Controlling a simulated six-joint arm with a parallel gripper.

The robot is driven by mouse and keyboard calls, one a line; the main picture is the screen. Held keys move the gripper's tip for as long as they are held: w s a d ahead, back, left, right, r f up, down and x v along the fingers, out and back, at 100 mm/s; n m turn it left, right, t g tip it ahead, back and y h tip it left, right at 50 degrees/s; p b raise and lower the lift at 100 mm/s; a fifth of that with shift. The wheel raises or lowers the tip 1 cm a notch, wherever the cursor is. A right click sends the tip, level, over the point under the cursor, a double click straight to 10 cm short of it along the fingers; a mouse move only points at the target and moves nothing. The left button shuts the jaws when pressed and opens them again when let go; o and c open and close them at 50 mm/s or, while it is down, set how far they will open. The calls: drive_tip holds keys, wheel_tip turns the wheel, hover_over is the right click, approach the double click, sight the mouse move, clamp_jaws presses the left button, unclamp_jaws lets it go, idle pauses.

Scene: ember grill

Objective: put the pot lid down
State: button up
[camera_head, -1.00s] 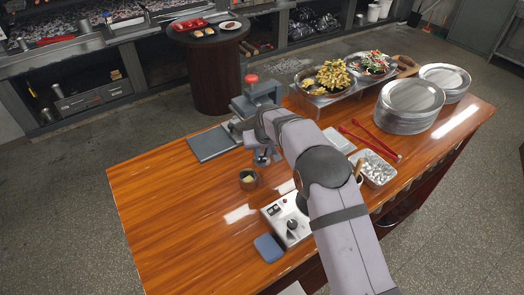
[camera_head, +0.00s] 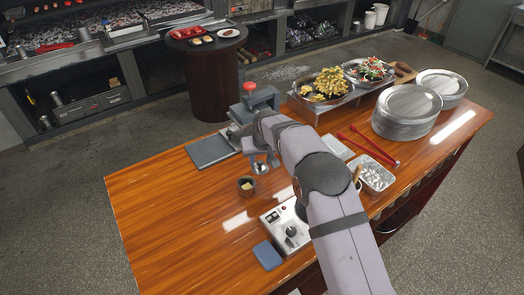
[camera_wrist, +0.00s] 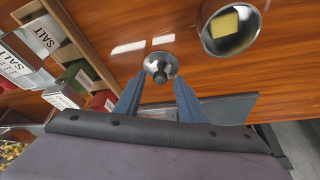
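The small silver pot lid (camera_wrist: 155,61) with its knob shows just past my fingertips in the wrist view. In the head view the lid (camera_head: 261,167) is below my gripper, close to the small pot. I cannot tell for certain whether it touches the table. My gripper (camera_wrist: 160,80) has its two blue fingers apart, one on each side of the knob, with visible gaps. The small metal pot (camera_wrist: 210,42) is uncovered, with a yellow block inside, to the right of the lid. The pot (camera_head: 246,191) also shows in the head view.
A dark grey board (camera_head: 207,151) and a press with a red knob (camera_head: 249,86) stand behind the lid. A burner unit (camera_head: 287,228) and a blue pad (camera_head: 267,256) are in front. The wooden table's left part (camera_head: 160,215) is clear. Salt boxes (camera_wrist: 40,38) show left.

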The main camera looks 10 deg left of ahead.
drive_tip(key=b+v, duration=0.3)
drive_tip(key=v, duration=0.8)
drive_tip(key=shift+r, duration=0.3)
drive_tip(key=shift+s+d, duration=0.1)
drive_tip(key=shift+s, duration=0.05)
drive_tip(key=s+d+f, duration=0.1)
drive_tip(key=s+d, duration=0.3)
drive_tip(key=d, duration=0.2)
drive_tip(key=s+d+f+m+g+h, duration=0.1)
drive_tip(key=s+d, duration=0.2)
drive_tip(key=d, duration=0.2)
drive_tip(key=s+d+f+m+g, duration=0.1)
drive_tip(key=s+d, duration=0.3)
drive_tip(key=d, duration=0.2)
drive_tip(key=shift+s+d+f, duration=0.3)
drive_tip(key=shift+s+d, duration=0.05)
drive_tip(key=s+d+f+m, duration=0.1)
drive_tip(key=s+d+f, duration=0.1)
drive_tip(key=s, duration=0.4)
drive_tip(key=s+d+f+g, duration=0.1)
drive_tip(key=s+d+f, duration=0.1)
drive_tip(key=s+d, duration=0.2)
drive_tip(key=s+d+f+m+g, duration=0.1)
drive_tip(key=s+d, duration=0.3)
drive_tip(key=s, duration=0.6)
drive_tip(key=shift+s+f+m+h, duration=0.2)
drive_tip(key=shift+f+m+h, duration=0.15)
drive_tip(key=shift+f, duration=0.2)
